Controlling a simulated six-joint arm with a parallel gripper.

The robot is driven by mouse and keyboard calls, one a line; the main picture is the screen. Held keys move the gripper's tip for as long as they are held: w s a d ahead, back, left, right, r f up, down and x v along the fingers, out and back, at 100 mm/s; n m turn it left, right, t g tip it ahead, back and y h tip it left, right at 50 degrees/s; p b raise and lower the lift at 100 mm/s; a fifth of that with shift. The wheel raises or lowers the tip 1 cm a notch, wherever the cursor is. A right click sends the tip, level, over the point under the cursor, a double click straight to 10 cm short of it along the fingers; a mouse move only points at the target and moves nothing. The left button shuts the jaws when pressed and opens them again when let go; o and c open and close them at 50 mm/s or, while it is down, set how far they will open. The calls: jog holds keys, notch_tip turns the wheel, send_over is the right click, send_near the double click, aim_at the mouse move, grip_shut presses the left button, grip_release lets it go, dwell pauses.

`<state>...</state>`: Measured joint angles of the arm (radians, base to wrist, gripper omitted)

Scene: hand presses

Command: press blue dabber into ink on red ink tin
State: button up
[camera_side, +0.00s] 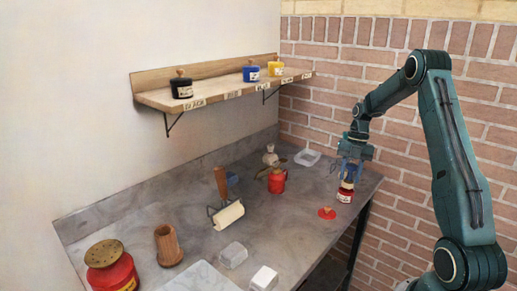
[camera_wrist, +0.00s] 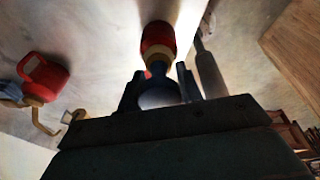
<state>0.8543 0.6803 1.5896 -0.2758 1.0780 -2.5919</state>
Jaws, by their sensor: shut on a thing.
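My gripper (camera_side: 350,163) is shut on the blue dabber (camera_side: 349,171) near the right end of the grey bench. The red ink tin (camera_side: 345,195), with a pale label, stands directly below the dabber. In the wrist view the dabber's rounded top (camera_wrist: 160,96) sits between my fingers (camera_wrist: 160,85), and its lower end points at the red tin (camera_wrist: 157,35). The dabber's lower end overlaps the tin's top in both views. I cannot tell whether it touches the ink. A red lid with a knob (camera_side: 327,213) lies on the bench beside the tin.
A white tray (camera_side: 307,157) lies behind. A wall shelf (camera_side: 215,88) holds several tins.

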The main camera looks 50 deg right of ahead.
aim_at(351, 166)
jog(key=shift+f, duration=0.75)
dwell(1.9)
jog(key=shift+r, duration=0.1)
jog(key=shift+r, duration=3.5)
jog(key=shift+a, duration=0.1)
jog(key=shift+w+a+f+m, duration=0.15)
jog(key=shift+w+a+m, duration=0.35)
jog(key=shift+w+a, duration=0.1)
jog(key=w+a+f+m+t+h, duration=0.1)
jog(key=w+a+m, duration=0.2)
jog(key=a+m, duration=0.4)
jog(key=w+a+f+m+t+h, duration=0.1)
jog(key=w+a+f+m, duration=0.1)
jog(key=a+m, duration=0.5)
jog(key=w+a+f+m+t+h, duration=0.1)
jog(key=w+a+m, duration=0.3)
jog(key=a, duration=1.3)
jog(key=f+m, duration=0.1)
jog(key=m, duration=0.2)
jog(key=shift+w+f+m+t+h, duration=0.25)
jog(key=shift+w+m+t+h, duration=0.05)
